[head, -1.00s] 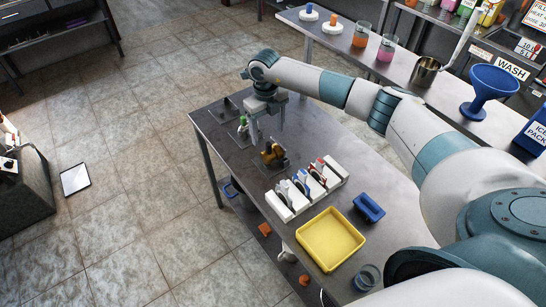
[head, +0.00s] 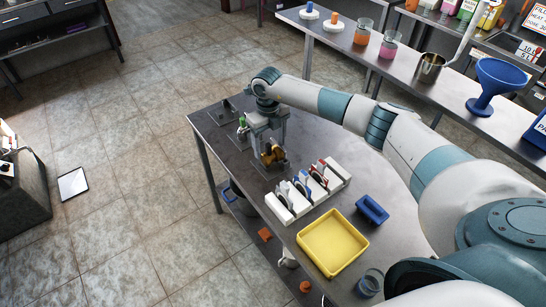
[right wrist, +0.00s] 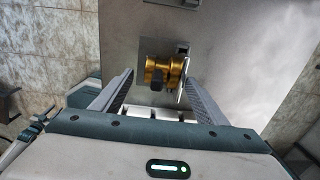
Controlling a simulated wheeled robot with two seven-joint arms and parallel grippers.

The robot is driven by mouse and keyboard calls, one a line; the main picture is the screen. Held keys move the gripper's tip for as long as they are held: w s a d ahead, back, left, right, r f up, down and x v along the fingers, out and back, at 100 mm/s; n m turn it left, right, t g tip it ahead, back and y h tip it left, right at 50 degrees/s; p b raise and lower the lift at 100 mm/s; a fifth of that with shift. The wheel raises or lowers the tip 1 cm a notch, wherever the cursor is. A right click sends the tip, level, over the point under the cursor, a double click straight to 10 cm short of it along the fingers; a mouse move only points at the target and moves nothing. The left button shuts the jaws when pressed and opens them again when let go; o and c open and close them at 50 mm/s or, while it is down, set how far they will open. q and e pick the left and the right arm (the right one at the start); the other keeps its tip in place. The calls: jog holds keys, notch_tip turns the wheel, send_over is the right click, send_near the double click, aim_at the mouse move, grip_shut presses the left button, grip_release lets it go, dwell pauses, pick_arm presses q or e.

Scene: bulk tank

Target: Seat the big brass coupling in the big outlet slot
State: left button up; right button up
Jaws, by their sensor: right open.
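The big brass coupling (head: 272,153) sits on a grey plate on the dark metal table (head: 375,185), behind the white rack. In the right wrist view the brass coupling (right wrist: 158,70) shows between and just ahead of the fingertips. A thin silvery piece and a dark knob show at its side. My right gripper (head: 270,142) is above the coupling, pointing down; in the wrist view its fingers (right wrist: 158,82) are apart with nothing held. Whether they touch the coupling cannot be told. I cannot pick out the big outlet slot for sure. My left gripper is out of view.
A green-topped fitting (head: 242,124) and a dark bracket (head: 222,113) stand at the table's far end. A white rack (head: 280,207) with several discs, a yellow tray (head: 333,243), a blue box (head: 371,209) and a glass (head: 370,282) stand nearer.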

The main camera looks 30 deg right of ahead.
notch_tip(320, 180, down, 3)
jog(key=shift+w+r+b, duration=0.1)
jog(key=shift+r+b, duration=0.1)
jog(key=shift+b, duration=0.25)
jog(key=shift+d, duration=0.1)
jog(key=shift+c, duration=0.7)
jog(key=c, duration=1.1)
jog(key=shift+r, duration=0.1)
jog(key=shift+c, duration=0.2)
jog(key=shift+r+b, duration=0.3)
jog(key=shift+r, duration=0.1)
notch_tip(320, 180, up, 8)
jog(key=b, duration=0.3)
jog(key=shift+r, duration=0.6)
